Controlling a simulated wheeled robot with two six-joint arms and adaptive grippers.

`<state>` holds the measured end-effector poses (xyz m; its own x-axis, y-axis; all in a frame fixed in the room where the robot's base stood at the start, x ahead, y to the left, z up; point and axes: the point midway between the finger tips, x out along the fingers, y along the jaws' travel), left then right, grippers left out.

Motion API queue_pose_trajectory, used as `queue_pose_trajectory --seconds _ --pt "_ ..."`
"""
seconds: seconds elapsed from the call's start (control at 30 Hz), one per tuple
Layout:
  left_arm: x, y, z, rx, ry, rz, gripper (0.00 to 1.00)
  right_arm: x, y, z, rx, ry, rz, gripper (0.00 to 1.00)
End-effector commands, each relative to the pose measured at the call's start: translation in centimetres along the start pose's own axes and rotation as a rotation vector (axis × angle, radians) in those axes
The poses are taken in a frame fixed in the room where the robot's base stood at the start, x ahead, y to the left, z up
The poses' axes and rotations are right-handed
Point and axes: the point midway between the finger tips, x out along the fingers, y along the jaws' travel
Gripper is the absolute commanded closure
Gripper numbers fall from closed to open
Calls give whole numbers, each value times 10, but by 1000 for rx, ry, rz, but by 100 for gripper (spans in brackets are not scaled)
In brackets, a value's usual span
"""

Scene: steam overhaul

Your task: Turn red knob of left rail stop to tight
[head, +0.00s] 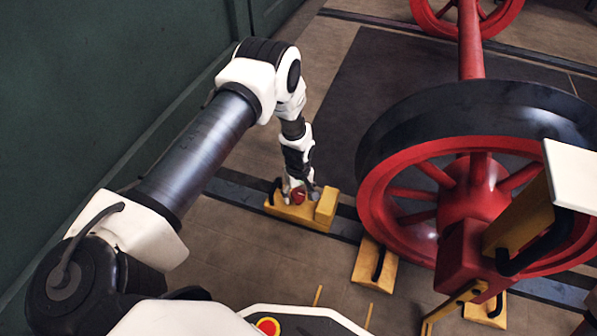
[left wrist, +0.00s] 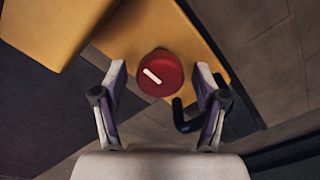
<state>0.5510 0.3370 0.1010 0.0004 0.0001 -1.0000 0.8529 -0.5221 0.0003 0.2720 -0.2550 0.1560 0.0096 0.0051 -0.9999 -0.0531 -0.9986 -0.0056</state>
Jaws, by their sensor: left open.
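The red knob (head: 298,195) sits on the yellow left rail stop (head: 318,213), which lies on the dark rail in the head view. In the left wrist view the knob (left wrist: 160,73) is round, with a white bar mark slanting from upper left to lower right. The yellow body of the stop (left wrist: 195,45) shows around it. My left gripper (head: 300,191) points down at the knob. In the left wrist view its open fingers (left wrist: 160,85) stand on either side of the knob, with a gap on each side. My right gripper is not in view.
A black handle (left wrist: 185,115) sticks out of the stop beside the right finger. A large red wheel (head: 440,195) with a dark rim stands right of the stop. Yellow wedges (head: 375,265) lie near the wheel. A green wall (head: 90,90) is at the left.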

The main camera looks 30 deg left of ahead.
Motion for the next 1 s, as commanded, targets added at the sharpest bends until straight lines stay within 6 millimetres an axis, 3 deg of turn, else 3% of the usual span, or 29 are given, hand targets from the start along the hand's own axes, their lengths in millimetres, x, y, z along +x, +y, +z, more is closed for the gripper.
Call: queue_pose_trajectory --seconds 0.07,0.2,0.23,0.67,1.0 --pt "-1 0 0 0 0 0 32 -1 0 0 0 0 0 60" --pt "-1 0 0 0 0 0 82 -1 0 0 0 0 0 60" --pt "-1 0 0 0 0 0 88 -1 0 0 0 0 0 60" --pt "-1 0 0 42 0 -1 88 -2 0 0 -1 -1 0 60" --pt "-1 -1 1 247 -1 -1 88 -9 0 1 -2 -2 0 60"
